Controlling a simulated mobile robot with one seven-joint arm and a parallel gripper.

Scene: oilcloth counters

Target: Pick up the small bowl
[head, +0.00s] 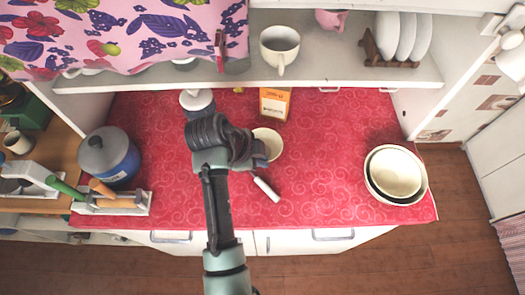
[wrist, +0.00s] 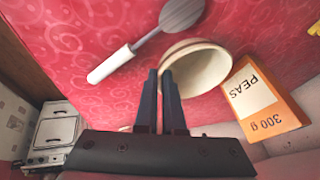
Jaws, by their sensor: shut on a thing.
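The small cream bowl (head: 270,143) is at the middle of the red counter, partly hidden behind my gripper in the head view. In the wrist view the bowl (wrist: 203,68) shows its open rim and pale inside. My gripper (wrist: 165,72) has its two dark fingers close together at the bowl's near left rim, shut on it. In the head view my gripper (head: 258,155) is at the bowl's left side, and its fingertips are hard to make out. I cannot tell whether the bowl touches the counter.
A white-handled utensil (head: 266,188) lies just in front of the bowl. A peas carton (head: 275,104) stands behind it. Larger nested bowls (head: 422,186) are at the right, a blue pot (head: 122,165) at the left. A shelf (head: 340,70) overhangs the back. The counter's right-centre is clear.

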